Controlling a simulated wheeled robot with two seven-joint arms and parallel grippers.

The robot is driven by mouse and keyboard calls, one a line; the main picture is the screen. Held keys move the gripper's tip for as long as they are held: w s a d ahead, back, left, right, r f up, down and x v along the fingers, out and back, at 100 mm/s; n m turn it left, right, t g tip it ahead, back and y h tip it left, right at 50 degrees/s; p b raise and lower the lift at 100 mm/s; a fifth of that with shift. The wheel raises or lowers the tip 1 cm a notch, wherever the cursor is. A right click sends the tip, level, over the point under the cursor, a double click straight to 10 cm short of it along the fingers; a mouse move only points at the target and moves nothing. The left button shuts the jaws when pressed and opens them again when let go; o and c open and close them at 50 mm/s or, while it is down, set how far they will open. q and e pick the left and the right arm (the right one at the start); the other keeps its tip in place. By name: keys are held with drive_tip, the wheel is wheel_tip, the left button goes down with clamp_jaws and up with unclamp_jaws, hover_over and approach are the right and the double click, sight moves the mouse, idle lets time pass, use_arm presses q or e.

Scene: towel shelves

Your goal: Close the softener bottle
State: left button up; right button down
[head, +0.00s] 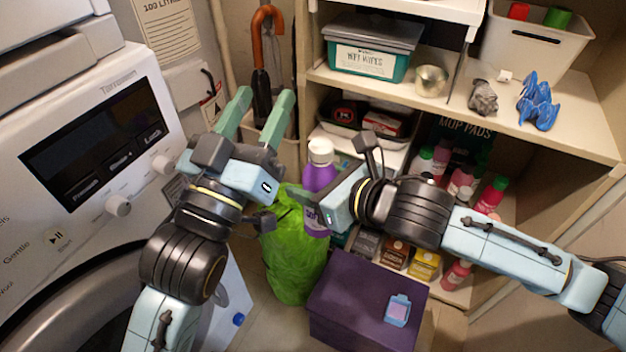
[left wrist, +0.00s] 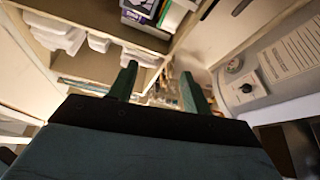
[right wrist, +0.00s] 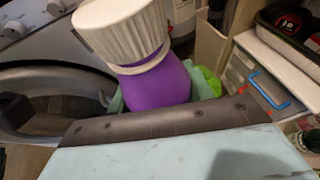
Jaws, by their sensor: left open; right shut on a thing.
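The softener bottle (head: 318,177) is purple with a ribbed white cap (head: 320,150) on top. My right gripper (head: 314,203) is shut on the bottle's body, below the cap. In the right wrist view the purple bottle (right wrist: 155,88) stands between the green fingers, and the white cap (right wrist: 125,30) sits over its neck. I cannot tell whether the cap is tight. My left gripper (head: 265,98) is open and empty, to the upper left of the bottle. Its spread fingers also show in the left wrist view (left wrist: 156,88), with nothing between them.
A washing machine (head: 110,95) stands at left. A bright green bag (head: 290,255) is below the bottle, and a purple box (head: 350,310) with a light blue item (head: 398,308) is on the floor. Shelves at right hold a wipes tub (head: 370,62) and several bottles. An umbrella (head: 263,75) stands behind my left gripper.

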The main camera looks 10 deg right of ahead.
use_arm(q)
drive_tip(key=s+d+r+m+g+h, duration=1.1)
drive_tip(key=d+r+m+g+h, duration=0.4)
drive_tip(key=r+m+g+h, duration=0.15)
drive_tip(key=s+d+f+m+g+y, duration=0.3)
drive_tip(key=s+d+m+g+y, duration=0.2)
drive_tip(key=s+m+g+y, duration=0.25)
drive_tip(key=s+d+f+m+g+y, duration=0.4)
drive_tip(key=s+d+m+g+y, duration=0.15)
drive_tip(key=s+g, duration=0.3)
drive_tip(key=w+a+f+n+t+y, duration=0.2)
drive_tip(key=w+f+n+t+y, duration=0.3)
drive_tip(key=w+f+y, duration=0.45)
drive_tip(key=w+a+n+t+y, duration=0.1)
drive_tip(key=w+a+n+t, duration=0.1)
drive_tip(key=w+a+n, duration=0.2)
drive_tip(key=w+a+r+n+t+y, duration=0.1)
drive_tip(key=w+a+n+t+y, duration=0.1)
drive_tip(key=w+a, duration=0.4)
drive_tip(key=w+a+r+n+t+y, duration=0.1)
drive_tip(key=w+a+n+t+y, duration=0.1)
drive_tip(key=w+a+n, duration=0.3)
drive_tip(key=shift+w+a+n+t, duration=0.2)
drive_tip(key=shift+w+n+t, duration=0.25)
drive_tip(key=shift+w, duration=0.4)
drive_tip(key=shift+w+a+n+t, duration=0.15)
drive_tip(key=shift+w+n+t, duration=0.2)
drive_tip(key=shift+w, duration=0.45)
